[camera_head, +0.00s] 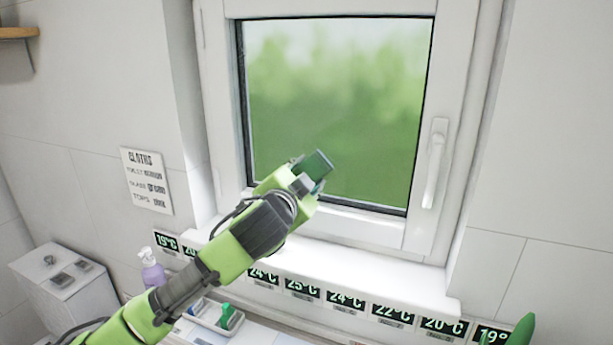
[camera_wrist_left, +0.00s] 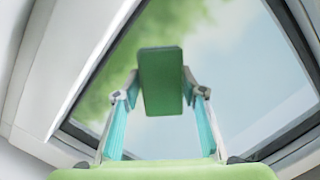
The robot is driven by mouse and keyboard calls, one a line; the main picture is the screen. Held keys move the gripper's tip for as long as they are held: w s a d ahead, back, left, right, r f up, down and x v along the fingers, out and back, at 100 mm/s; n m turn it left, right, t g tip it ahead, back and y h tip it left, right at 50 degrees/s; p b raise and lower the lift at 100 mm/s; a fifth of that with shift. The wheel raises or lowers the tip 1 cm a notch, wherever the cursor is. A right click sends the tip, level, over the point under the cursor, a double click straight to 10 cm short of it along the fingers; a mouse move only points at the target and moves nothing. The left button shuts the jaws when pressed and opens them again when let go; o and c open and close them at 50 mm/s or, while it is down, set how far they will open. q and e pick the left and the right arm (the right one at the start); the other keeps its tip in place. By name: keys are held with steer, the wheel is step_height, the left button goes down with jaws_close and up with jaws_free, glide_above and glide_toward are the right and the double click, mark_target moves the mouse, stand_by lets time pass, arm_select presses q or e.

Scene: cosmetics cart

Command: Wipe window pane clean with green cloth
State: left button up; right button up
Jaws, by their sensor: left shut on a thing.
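The window pane (camera_head: 335,85) sits in a white frame above the sill and looks blurry, pale at the top and green below. In the left wrist view the pane (camera_wrist_left: 245,60) fills the background, green at left and whitish blue at right. My left gripper (camera_head: 305,181) is at the pane's lower part, left of its middle. It is shut on the green cloth (camera_head: 318,163), which looks like a dark green, folded, block-shaped pad. In the left wrist view the cloth (camera_wrist_left: 161,80) stands between the two fingertips. I cannot tell whether it touches the glass.
A white window handle (camera_head: 434,165) juts out at the right. Temperature labels (camera_head: 345,299) line the sill's front. Below stand a purple bottle (camera_head: 152,272) and a tray (camera_head: 207,319) with a green item. A cloths sign (camera_head: 146,181) hangs at left.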

arm_select(q)
steer(key=shift+s+d, duration=0.35)
steer(key=shift+d, duration=0.55)
steer(key=shift+s+d, duration=0.35)
steer(key=shift+d, duration=0.5)
steer(key=shift+d+r+p, duration=0.1)
steer(key=shift+p, duration=0.25)
steer(key=shift+w+a+p, duration=0.2)
steer(key=shift+w+a, duration=0.05)
steer(key=shift+a, duration=0.4)
steer(key=shift+w+a+p, duration=0.15)
steer(key=shift+w+a, duration=0.1)
steer(key=shift+a, duration=0.4)
steer(key=shift+w+a+p, duration=0.2)
steer(key=shift+w+a, duration=0.05)
steer(key=shift+a, duration=0.4)
steer(key=shift+s, duration=0.15)
steer(key=a+p+v, duration=0.1)
steer(key=v, duration=0.6)
steer(key=shift+s+f+p, duration=0.3)
steer(key=shift+f+p, duration=0.1)
steer(key=shift+f, duration=0.05)
